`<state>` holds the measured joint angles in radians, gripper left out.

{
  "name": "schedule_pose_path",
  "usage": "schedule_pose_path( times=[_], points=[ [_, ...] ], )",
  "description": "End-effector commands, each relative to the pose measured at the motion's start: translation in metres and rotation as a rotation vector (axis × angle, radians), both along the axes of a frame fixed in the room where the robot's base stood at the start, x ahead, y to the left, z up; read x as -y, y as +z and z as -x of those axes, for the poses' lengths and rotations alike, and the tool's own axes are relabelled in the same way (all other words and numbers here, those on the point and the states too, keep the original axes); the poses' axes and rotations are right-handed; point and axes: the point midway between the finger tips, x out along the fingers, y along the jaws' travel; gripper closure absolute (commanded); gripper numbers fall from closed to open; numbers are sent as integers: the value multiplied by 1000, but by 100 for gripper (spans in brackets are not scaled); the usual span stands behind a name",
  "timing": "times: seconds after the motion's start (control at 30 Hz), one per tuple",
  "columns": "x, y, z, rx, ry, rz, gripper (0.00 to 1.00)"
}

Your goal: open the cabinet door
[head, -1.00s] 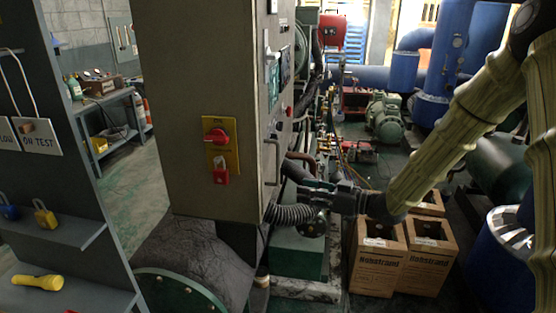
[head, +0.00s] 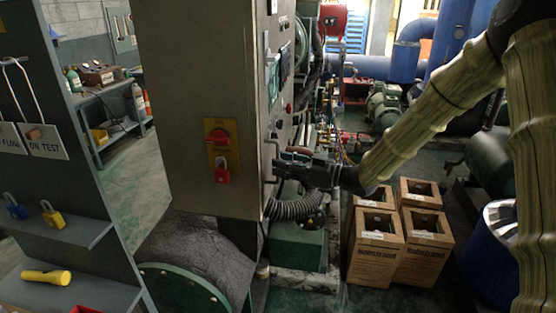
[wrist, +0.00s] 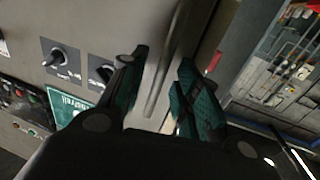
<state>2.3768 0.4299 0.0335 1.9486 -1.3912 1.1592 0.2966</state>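The grey cabinet (head: 195,80) stands in the middle of the head view. Its door (head: 275,112) is the narrow right face, with meters and knobs, and looks closed. A bar handle (head: 265,165) stands upright on the door. My gripper (head: 280,168) is at the handle, reaching in from the right. In the wrist view my gripper (wrist: 163,95) has its two dark green-padded fingers apart. The pale handle (wrist: 160,75) shows between and beyond them. I cannot tell whether either finger touches it.
A red padlock (head: 222,171) hangs under a red rotary switch (head: 219,138) on the cabinet's side. Cardboard boxes (head: 375,255) stand on the floor below my arm. A corrugated hose (head: 295,209) runs under the gripper. A grey shelf (head: 70,235) is at left.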

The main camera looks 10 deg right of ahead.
Motion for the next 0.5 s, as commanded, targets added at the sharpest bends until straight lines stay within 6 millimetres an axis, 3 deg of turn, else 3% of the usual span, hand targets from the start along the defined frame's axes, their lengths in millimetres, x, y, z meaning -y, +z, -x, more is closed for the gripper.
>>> schedule_pose_path(
  times=[0.2,0.5],
  points=[
    [-14,0,-9,-1,1,-1,68],
    [-16,-1,-10,-1,0,-1,68]
  ],
)
